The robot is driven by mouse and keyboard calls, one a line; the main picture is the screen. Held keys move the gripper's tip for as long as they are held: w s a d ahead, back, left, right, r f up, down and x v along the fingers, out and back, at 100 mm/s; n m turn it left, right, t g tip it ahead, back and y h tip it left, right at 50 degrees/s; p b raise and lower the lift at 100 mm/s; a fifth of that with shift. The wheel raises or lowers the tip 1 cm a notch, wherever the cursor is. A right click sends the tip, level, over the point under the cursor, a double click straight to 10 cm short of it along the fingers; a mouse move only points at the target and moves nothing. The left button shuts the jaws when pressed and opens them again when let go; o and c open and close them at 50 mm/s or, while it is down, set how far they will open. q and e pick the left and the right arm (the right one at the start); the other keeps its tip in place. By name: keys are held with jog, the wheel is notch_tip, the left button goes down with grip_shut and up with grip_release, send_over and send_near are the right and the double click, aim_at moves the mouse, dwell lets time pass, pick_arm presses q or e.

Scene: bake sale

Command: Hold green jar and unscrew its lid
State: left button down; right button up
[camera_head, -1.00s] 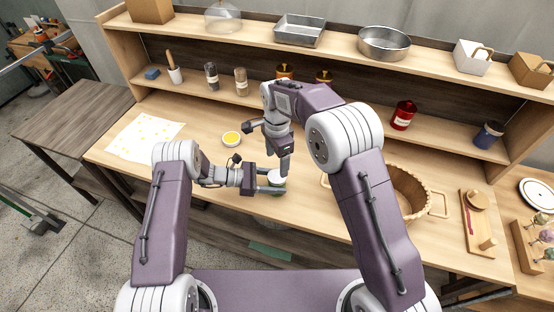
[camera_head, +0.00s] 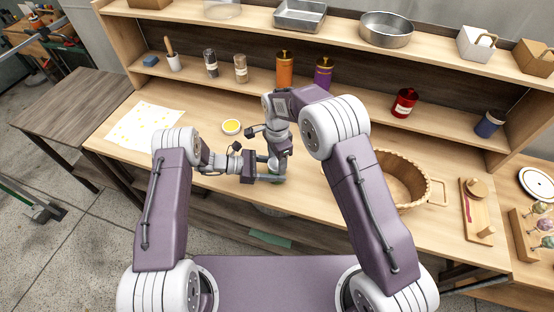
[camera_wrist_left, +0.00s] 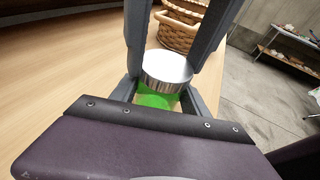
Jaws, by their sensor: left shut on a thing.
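The green jar (camera_wrist_left: 155,101) stands upright between the fingers of my left gripper (camera_wrist_left: 160,98), which is shut on its body. Its round silver lid (camera_wrist_left: 167,68) is on top in the left wrist view. In the head view only a bit of the green jar (camera_head: 275,180) shows, above the table's front edge, and the lid is mostly hidden. My right gripper (camera_head: 279,160) points down from above at the lid. In the left wrist view its two dark fingers stand on either side of the lid, close to its rim; whether they press on it I cannot tell.
A wicker basket (camera_head: 429,196) stands right of the jar. Orange (camera_head: 285,70), purple (camera_head: 323,74), red (camera_head: 404,102) and blue (camera_head: 489,124) jars stand on the shelf behind.

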jog(key=n, duration=0.5)
jog(key=shift+n, duration=0.4)
jog(key=n, duration=0.9)
jog(key=shift+n, duration=0.4)
jog(key=n, duration=1.6)
jog(key=shift+r, duration=0.1)
jog(key=n, duration=0.6)
jog(key=shift+n, duration=0.4)
jog(key=n, duration=1.2)
jog(key=shift+r, duration=0.15)
jog(key=shift+r, duration=1)
